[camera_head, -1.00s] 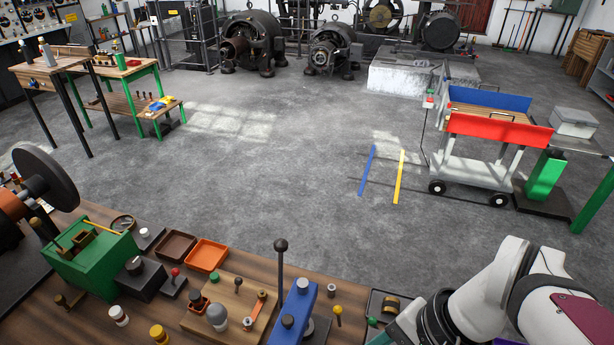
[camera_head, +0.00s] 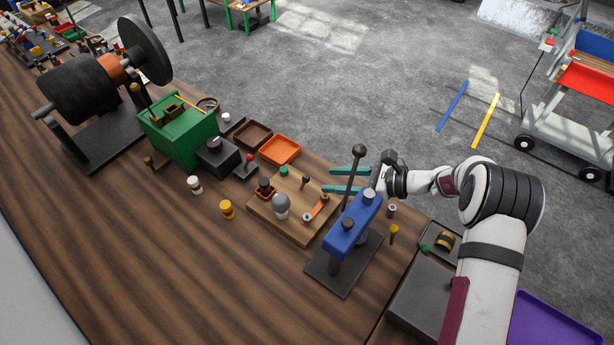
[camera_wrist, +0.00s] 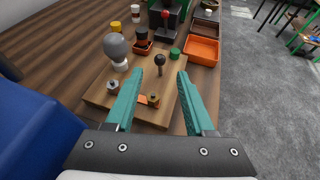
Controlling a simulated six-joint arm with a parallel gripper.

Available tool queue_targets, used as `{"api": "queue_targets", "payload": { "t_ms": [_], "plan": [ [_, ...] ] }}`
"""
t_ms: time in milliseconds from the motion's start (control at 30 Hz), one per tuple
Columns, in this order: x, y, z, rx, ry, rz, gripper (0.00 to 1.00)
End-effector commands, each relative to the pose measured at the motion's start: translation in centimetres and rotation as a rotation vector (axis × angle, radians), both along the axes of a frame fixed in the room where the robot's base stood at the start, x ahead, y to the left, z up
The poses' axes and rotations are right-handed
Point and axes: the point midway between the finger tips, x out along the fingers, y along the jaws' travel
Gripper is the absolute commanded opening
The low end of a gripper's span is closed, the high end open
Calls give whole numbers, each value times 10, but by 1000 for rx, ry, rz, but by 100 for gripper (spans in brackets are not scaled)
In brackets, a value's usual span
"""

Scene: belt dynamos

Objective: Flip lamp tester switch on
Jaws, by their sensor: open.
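The lamp tester is a wooden board (camera_head: 267,218) on the bench, with a grey bulb (camera_head: 281,202), a green cap (camera_head: 284,171), a small dark-knobbed lever (camera_head: 305,181) and an orange strip (camera_head: 319,207) between two posts. I cannot tell for certain which part is the switch. My gripper (camera_head: 328,178) is open and empty, with teal fingers, at the board's right side. In the wrist view, the knobbed lever (camera_wrist: 159,62) stands upright just beyond the gap between the fingertips (camera_wrist: 160,74). The orange strip (camera_wrist: 143,99) lies low between the fingers, and the bulb (camera_wrist: 116,46) is to the left.
A blue press (camera_head: 346,228) with a tall dark lever (camera_head: 354,175) stands close in front of my gripper. An orange tray (camera_head: 280,150), a brown tray (camera_head: 253,134) and a green box (camera_head: 180,137) are behind and left of the board. The bench front is clear.

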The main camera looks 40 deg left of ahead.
Motion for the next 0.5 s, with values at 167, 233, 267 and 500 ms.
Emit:
{"api": "queue_targets", "payload": {
  "t_ms": [167,233,267,500],
  "plan": [
    [-11,33,-14,-1,0,3,54],
    [-14,44,-19,-1,-1,4,54],
    [-15,49,-21,-1,-1,3,54],
    [-21,71,-31,-1,-1,0,54]
  ]
}}
